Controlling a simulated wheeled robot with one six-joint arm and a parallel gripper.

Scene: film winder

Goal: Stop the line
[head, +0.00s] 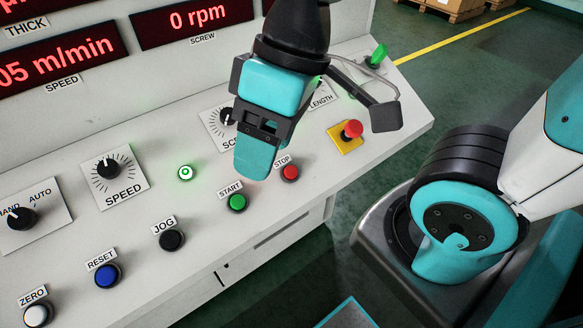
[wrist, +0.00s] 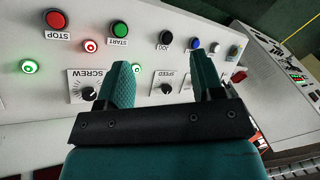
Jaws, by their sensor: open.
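The red STOP button (head: 290,173) stands on the sloping panel, with its STOP label behind it. It also shows at the top left of the wrist view (wrist: 56,19). A red mushroom button (head: 352,129) sits on a yellow plate farther right. The green START button (head: 238,202) is left of STOP. My gripper (head: 252,163) hangs over the panel, to the left of STOP in the head view, and hides part of the SCREW dial. In the wrist view my gripper (wrist: 162,72) has its two teal fingers apart with nothing between them.
JOG (head: 172,240), RESET (head: 107,275) and ZERO (head: 36,315) buttons line the front edge. The SPEED dial (head: 107,168) is behind them. A green lamp (head: 185,172) is lit. Displays above read 0 rpm (head: 195,17) and a partly cut-off speed.

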